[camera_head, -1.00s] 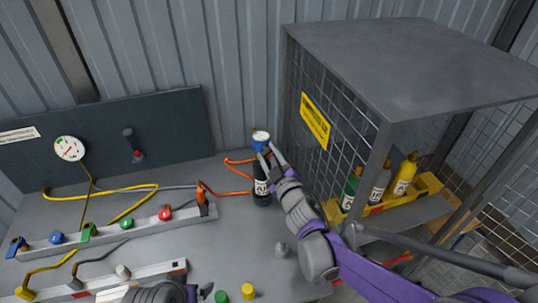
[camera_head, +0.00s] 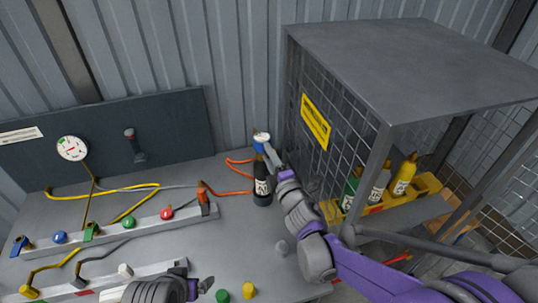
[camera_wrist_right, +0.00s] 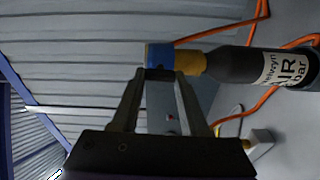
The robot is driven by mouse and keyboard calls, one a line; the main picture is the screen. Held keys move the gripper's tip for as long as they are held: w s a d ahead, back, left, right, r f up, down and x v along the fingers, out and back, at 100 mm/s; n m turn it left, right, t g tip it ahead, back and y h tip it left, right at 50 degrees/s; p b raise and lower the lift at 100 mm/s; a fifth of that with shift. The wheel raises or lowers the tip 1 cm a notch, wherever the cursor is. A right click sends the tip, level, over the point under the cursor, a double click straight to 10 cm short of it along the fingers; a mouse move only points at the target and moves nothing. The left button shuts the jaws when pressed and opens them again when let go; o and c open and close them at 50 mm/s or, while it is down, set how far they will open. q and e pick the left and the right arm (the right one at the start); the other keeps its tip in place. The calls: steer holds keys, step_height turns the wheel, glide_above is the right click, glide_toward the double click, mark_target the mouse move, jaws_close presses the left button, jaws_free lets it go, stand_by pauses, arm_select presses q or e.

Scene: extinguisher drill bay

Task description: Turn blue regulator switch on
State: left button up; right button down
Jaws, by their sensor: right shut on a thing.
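The blue regulator switch (camera_head: 261,137) is the blue cap on a black air bottle (camera_head: 262,182), which stands upright at the back right of the bench. My right gripper (camera_head: 268,150) reaches it from the right. In the right wrist view, the blue switch (camera_wrist_right: 158,56) lies between the fingertips of my right gripper (camera_wrist_right: 160,75), which is shut on it. A yellow collar (camera_wrist_right: 191,60) sits between the switch and the bottle. My left gripper (camera_head: 203,286) shows only partly at the bottom edge, and its jaws are not clear.
An orange hose (camera_head: 235,193) runs by the black bottle. A rail of coloured knobs (camera_head: 140,224) lies to the left.

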steer(key=shift+n, duration=0.5)
steer(key=shift+c, duration=2)
jaws_free()
steer(key=b+v, duration=0.1)
steer(key=v, duration=0.9)
steer(key=shift+s, duration=0.4)
steer(key=shift+d, duration=0.15)
